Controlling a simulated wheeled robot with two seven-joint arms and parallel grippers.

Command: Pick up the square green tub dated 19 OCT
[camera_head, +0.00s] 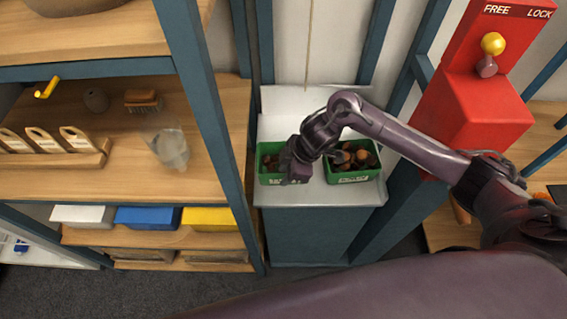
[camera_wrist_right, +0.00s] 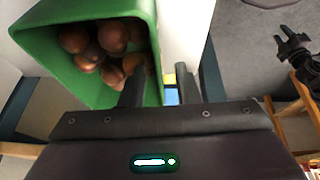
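Two square green tubs with brown chestnuts stand side by side on a white counter: the left tub (camera_head: 268,179) and the right tub (camera_head: 340,178). Each has pale lettering on its front, too small to read, so I cannot tell which is dated 19 OCT. My right gripper (camera_head: 296,172) is at the right side of the left tub and hides part of it. In the right wrist view, my right gripper (camera_wrist_right: 158,88) has its fingers apart, on either side of a green tub's (camera_wrist_right: 45,45) wall, with a gap beside the wall. A dark gripper-like shape (camera_wrist_right: 292,45), perhaps my left, shows there.
A red box (camera_head: 470,110) with a yellow-knobbed lever stands right of the counter (camera_head: 290,105). Blue posts frame the counter. Wooden shelves on the left hold a brush (camera_head: 143,101), a clear container (camera_head: 168,148) and coloured bins (camera_head: 148,217).

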